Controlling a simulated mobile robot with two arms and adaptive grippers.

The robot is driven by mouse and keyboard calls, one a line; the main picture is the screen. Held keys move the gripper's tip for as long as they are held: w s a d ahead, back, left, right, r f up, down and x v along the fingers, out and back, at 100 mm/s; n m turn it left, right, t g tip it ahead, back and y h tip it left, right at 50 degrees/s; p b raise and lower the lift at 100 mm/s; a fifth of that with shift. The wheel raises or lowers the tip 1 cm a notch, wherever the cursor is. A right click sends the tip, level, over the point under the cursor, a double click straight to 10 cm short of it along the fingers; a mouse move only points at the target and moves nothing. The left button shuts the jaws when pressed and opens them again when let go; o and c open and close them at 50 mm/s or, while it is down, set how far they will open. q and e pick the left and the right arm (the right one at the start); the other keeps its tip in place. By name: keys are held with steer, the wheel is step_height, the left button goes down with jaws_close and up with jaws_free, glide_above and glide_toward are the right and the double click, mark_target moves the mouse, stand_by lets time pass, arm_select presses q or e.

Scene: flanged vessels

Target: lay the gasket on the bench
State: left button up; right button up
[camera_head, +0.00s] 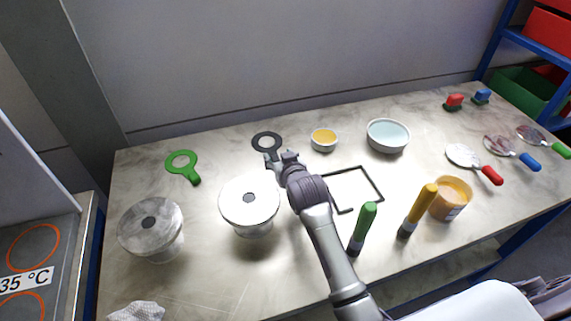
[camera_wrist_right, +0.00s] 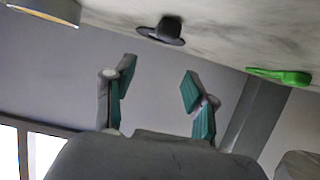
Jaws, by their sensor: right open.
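A dark grey ring with a short tab (camera_head: 267,142), which looks like the gasket, lies flat on the bench (camera_head: 225,290) near its back edge. A green ring with a handle (camera_head: 182,162) lies to its left. My right gripper (camera_head: 273,159) is just in front of the dark ring and its tab. In the right wrist view my right gripper (camera_wrist_right: 158,82) is open, with nothing between its fingers. A dark, hat-shaped thing (camera_wrist_right: 162,31), probably the dark ring, shows beyond the fingertips, apart from them. My left gripper is not in view.
Two flanged vessels, one pale (camera_head: 249,201) and one mottled (camera_head: 151,226), stand at the front left. A yellow-filled dish (camera_head: 324,139), a pale blue bowl (camera_head: 388,135), a black square outline (camera_head: 378,184), brushes (camera_head: 363,228) and a tub (camera_head: 451,199) are to the right.

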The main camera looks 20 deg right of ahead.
steer(key=v, duration=0.6)
steer(key=shift+s, duration=0.1)
steer(key=shift+r, duration=0.15)
